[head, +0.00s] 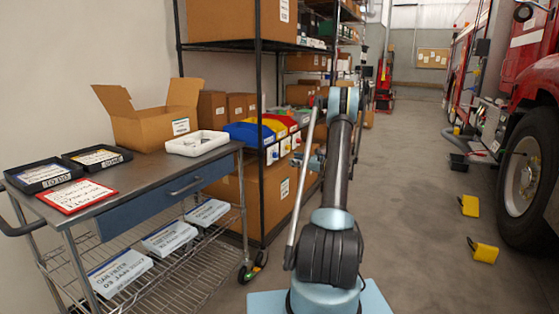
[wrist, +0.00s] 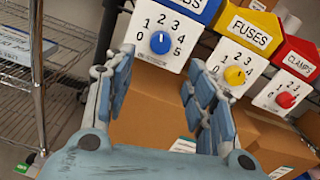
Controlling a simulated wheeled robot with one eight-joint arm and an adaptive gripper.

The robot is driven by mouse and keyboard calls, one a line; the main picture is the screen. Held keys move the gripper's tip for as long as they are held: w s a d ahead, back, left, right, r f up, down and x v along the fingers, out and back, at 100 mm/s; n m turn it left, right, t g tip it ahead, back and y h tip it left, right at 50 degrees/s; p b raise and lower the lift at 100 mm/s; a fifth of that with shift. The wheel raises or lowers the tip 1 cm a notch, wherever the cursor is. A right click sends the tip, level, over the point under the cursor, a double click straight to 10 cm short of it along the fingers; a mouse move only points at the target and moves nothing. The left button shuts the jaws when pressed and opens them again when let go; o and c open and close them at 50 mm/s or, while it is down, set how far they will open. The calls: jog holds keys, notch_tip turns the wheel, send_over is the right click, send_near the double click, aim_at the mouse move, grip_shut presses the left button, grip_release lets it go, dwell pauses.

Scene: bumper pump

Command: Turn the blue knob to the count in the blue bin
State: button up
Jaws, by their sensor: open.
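The blue knob (wrist: 160,42) sits on a white dial plate numbered 0 to 5. Its white mark points roughly up, near 2 and 3; the exact setting is hard to tell. The blue bin (wrist: 198,10) is just above the plate, its label cut off by the picture edge. In the head view the blue bin (head: 243,134) is on the rack; its contents cannot be made out. My gripper (wrist: 159,74) is open and empty, its fingers apart below and either side of the blue knob, not visibly touching it. My arm mostly hides it in the head view.
Right of the blue knob are a yellow knob (wrist: 234,75) under the yellow FUSES bin (wrist: 251,29) and a red knob (wrist: 285,99) under the red CLAMPS bin (wrist: 298,60). Cardboard boxes (wrist: 160,105) lie below. A metal cart (head: 140,178) stands left.

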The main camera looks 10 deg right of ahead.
aim_at(277, 156)
jog(key=x, duration=1)
jog(key=shift+w+a, duration=0.1)
jog(key=c, duration=1.1)
